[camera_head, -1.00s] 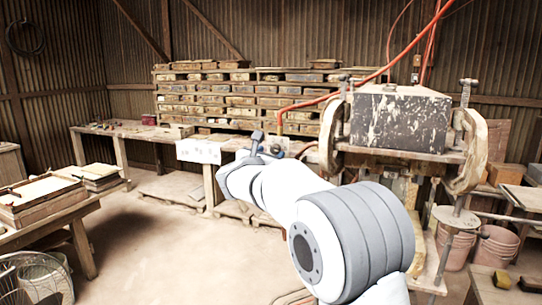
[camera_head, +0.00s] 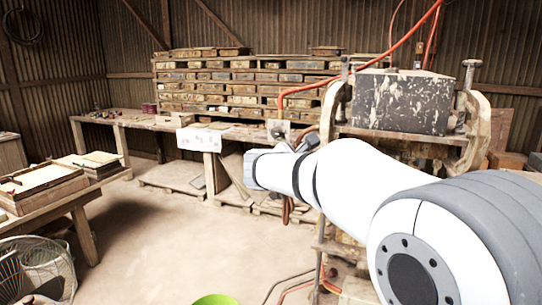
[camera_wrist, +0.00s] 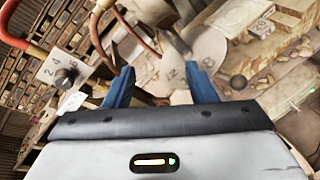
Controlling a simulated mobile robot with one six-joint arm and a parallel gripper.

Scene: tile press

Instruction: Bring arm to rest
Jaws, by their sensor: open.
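My gripper (camera_wrist: 160,88) shows in the wrist view with two blue fingers spread apart and nothing between them. In the head view my white and grey arm reaches from the lower right toward the middle, in front of the tile press (camera_head: 400,100). My gripper is mostly hidden behind the arm there. Beyond the fingers, the wrist view shows a round pale plate with numbers (camera_wrist: 205,60) and a tilted white numbered plate with a dark knob (camera_wrist: 62,74). No contact with either can be made out.
A stacked wooden rack (camera_head: 240,88) stands at the back wall, behind a workbench (camera_head: 135,120). A lime-green rim (camera_head: 215,299) shows at the bottom edge. The floor between is clear.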

